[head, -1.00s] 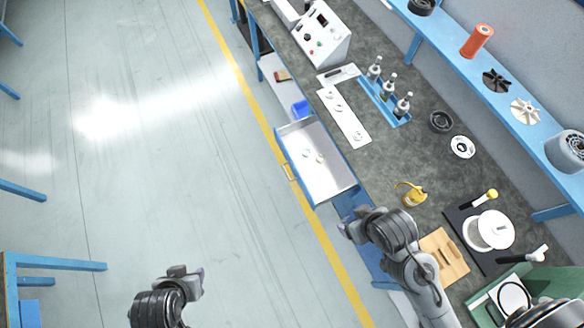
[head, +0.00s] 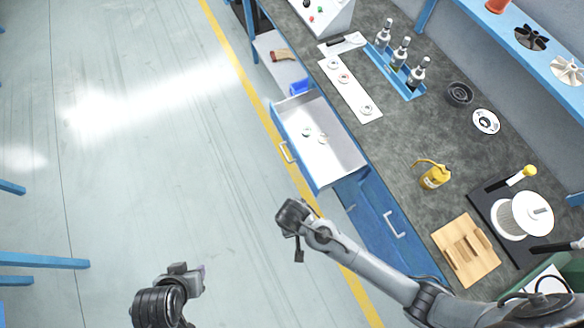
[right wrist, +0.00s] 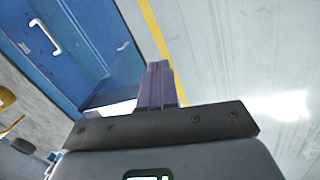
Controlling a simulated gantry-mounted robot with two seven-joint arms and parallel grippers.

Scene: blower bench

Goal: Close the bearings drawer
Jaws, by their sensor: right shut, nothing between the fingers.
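The bearings drawer (head: 345,160) stands pulled out from the blue bench in the head view, its pale interior exposed. A few small bearings (head: 308,132) lie in it. Its handle (head: 286,152) is on the front face, toward the floor aisle. My right gripper (head: 298,250) is below the drawer in the picture, over the yellow floor line, apart from the drawer and its handle. In the right wrist view its purple fingers (right wrist: 158,85) are together and empty. My left gripper (head: 196,275) hangs over the floor at lower left, away from the drawer; its finger gap is unclear.
A blue cabinet front with a white handle (head: 394,225) is right of my right gripper. The benchtop holds a yellow oil can (head: 433,176), a wooden block (head: 464,250) and a blue bottle tray (head: 400,80).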

